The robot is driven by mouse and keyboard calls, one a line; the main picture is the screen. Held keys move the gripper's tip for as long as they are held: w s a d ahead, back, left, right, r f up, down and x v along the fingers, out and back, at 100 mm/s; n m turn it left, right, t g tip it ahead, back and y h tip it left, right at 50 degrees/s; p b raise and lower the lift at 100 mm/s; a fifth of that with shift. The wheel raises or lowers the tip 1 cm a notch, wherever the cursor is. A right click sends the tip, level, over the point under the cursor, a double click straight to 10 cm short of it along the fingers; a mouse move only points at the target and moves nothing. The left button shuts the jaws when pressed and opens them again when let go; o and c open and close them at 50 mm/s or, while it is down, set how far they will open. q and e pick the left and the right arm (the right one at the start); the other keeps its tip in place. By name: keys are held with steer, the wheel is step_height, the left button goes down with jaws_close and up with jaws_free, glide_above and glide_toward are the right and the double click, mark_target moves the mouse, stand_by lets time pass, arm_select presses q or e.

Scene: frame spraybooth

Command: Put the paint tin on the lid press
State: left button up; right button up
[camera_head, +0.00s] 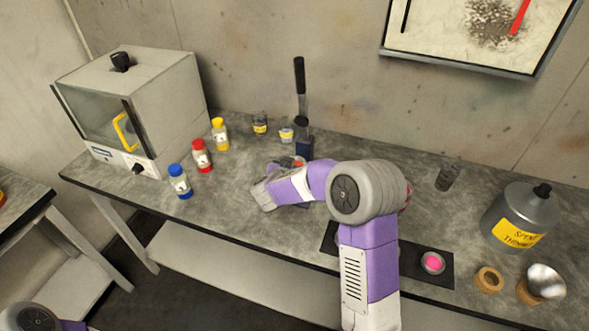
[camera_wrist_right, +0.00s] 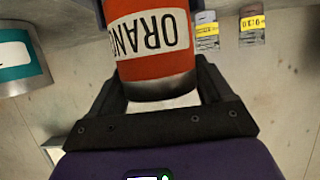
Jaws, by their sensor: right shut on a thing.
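My right gripper (camera_wrist_right: 160,92) is shut around the paint tin (camera_wrist_right: 148,35), an orange-red cylinder with a pale label reading "ORAN…", upside down in the right wrist view. The lid press (camera_head: 304,140), dark with an upright black-handled lever, stands just behind the tin. Its lower part is partly hidden, and I cannot tell whether the tin touches it. My left gripper is out of view.
Blue (camera_head: 179,182), red (camera_head: 202,156) and yellow (camera_head: 220,134) bottles stand left, beside a white cabinet (camera_head: 150,110). Small jars (camera_head: 260,123) stand near the wall. A grey thinner can (camera_head: 520,218) is at right. A teal-labelled container (camera_wrist_right: 18,58) shows in the wrist view.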

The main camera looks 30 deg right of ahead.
steer(key=shift+f, duration=0.1)
steer(key=shift+f, duration=0.1)
steer(key=shift+f, duration=0.15)
steer(key=o, duration=1.2)
steer(key=shift+o, duration=0.2)
steer(key=shift+r, duration=0.2)
steer(key=shift+s+a+r, duration=0.15)
steer(key=shift+a, duration=0.15)
steer(key=p+v, duration=0.2)
steer(key=v, duration=0.9)
steer(key=shift+s, duration=0.25)
steer(key=shift+a, duration=0.1)
steer(key=shift+r+p, duration=0.1)
steer(key=shift+p, duration=0.2)
